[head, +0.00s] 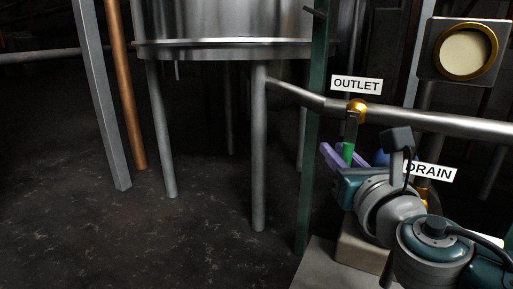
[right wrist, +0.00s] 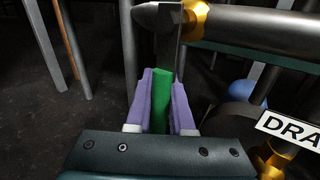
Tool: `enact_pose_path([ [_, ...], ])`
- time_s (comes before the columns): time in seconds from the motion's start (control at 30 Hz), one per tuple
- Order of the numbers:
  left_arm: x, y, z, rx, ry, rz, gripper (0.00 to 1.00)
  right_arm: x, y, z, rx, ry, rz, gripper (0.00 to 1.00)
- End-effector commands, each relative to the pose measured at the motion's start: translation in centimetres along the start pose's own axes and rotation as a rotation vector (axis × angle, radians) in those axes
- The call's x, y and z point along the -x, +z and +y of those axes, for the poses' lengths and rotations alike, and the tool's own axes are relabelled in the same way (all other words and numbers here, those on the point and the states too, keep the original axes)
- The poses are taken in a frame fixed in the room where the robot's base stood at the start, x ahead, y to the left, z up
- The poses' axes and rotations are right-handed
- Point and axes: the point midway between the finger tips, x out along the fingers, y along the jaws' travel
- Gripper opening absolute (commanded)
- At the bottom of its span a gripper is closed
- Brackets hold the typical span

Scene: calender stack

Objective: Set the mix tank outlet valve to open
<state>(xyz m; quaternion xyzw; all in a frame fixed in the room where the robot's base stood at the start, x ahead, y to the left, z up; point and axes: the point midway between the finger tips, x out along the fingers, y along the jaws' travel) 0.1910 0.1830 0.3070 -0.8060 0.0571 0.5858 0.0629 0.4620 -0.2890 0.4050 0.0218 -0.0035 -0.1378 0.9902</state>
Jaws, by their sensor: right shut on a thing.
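The outlet valve has a brass body (head: 357,108) on the steel pipe, below the OUTLET sign (head: 356,85). Its lever hangs down from the body, across the line of the pipe, and ends in a green grip (head: 348,151). My right gripper (head: 344,157), with purple fingers, is shut on this green grip. In the right wrist view the green grip (right wrist: 162,92) stands between the two purple fingers, and the brass valve body (right wrist: 195,20) shows above. Part of the grip is hidden by the fingers. My left gripper is not in view.
A DRAIN sign (head: 429,172) and a blue round part (right wrist: 251,93) are close to the right of my gripper. The steel tank (head: 225,25) stands on legs at the back. A green post (head: 312,150) rises just left of the valve. A round gauge (head: 465,52) is upper right.

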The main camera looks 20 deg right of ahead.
Motion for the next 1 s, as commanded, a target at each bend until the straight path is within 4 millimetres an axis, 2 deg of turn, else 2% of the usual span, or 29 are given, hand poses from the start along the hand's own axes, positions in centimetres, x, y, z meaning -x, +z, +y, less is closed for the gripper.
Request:
enact_pose_path([
  [0.17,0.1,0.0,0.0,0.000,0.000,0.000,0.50,0.0,0.0,0.0,0.002,0.000,0.003,0.00],
  [0.37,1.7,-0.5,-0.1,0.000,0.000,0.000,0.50,0.2,0.3,-0.2,0.039,-0.001,0.030,0.00],
  [0.8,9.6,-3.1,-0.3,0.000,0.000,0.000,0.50,1.4,0.8,-1.9,0.288,-0.008,0.197,0.00],
  [1.0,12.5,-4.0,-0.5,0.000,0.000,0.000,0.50,1.9,0.8,-2.6,0.398,-0.012,0.269,0.00],
])
